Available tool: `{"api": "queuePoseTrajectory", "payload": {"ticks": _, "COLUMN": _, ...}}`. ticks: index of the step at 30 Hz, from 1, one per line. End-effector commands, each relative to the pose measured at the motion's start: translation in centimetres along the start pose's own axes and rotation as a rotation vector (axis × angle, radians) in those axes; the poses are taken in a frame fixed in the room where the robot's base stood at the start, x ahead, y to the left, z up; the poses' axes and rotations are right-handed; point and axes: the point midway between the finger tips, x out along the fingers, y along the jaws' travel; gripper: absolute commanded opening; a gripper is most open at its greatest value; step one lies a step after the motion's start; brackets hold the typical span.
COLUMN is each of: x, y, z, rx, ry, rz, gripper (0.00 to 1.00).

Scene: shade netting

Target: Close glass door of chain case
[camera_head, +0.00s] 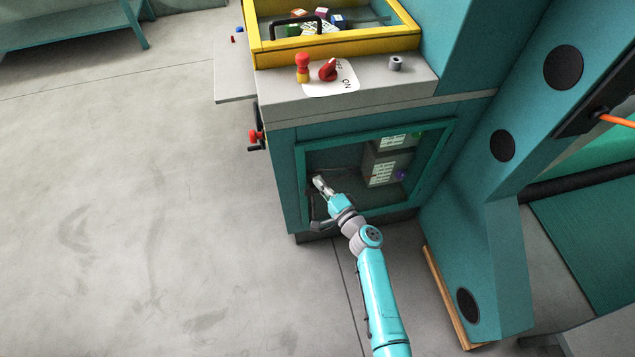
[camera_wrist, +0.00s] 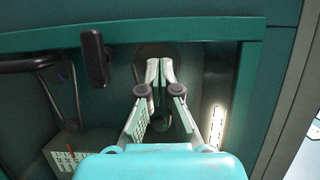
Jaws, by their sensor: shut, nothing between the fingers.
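The chain case's glass door (camera_head: 375,133) has a teal frame and sits in the front of a teal cabinet in the head view. It looks flush or nearly flush; I cannot tell if it is fully shut. My gripper (camera_head: 318,181) is at the lower left part of the door, in front of the glass. In the wrist view my gripper (camera_wrist: 161,66) has its fingertips together, empty, close to the dark pane. The door frame (camera_wrist: 225,30) runs across the top there, with a black handle-like piece (camera_wrist: 95,57) left of the fingers. Contact with the door cannot be told.
Above the door, a grey top holds a red switch (camera_head: 328,70), a red and yellow knob (camera_head: 302,66) and a yellow-rimmed tray (camera_head: 340,48). Papered boxes (camera_head: 387,165) show behind the glass. A teal machine leg (camera_head: 480,250) stands right. Floor (camera_head: 150,200) is clear at left.

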Motion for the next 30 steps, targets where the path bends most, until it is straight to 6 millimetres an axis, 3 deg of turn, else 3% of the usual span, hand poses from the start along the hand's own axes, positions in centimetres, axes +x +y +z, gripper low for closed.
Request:
{"api": "queuePoseTrajectory", "payload": {"ticks": 2, "x": -0.8, "y": 0.3, "z": -0.2, "rx": 0.002, "ry": 0.001, "rz": 0.004, "gripper": 0.00}}
{"api": "queuePoseTrajectory", "payload": {"ticks": 12, "x": -3.4, "y": 0.4, "z": 5.8, "rx": 0.005, "ry": -0.005, "rz": 0.003, "gripper": 0.00}}
{"api": "queuePoseTrajectory", "payload": {"ticks": 18, "x": -4.5, "y": 0.4, "z": 8.2, "rx": 0.004, "ry": -0.003, "rz": 0.003, "gripper": 0.00}}
{"api": "queuePoseTrajectory", "payload": {"ticks": 30, "x": -5.0, "y": 0.4, "z": 9.0, "rx": 0.004, "ry": -0.001, "rz": 0.003, "gripper": 0.00}}
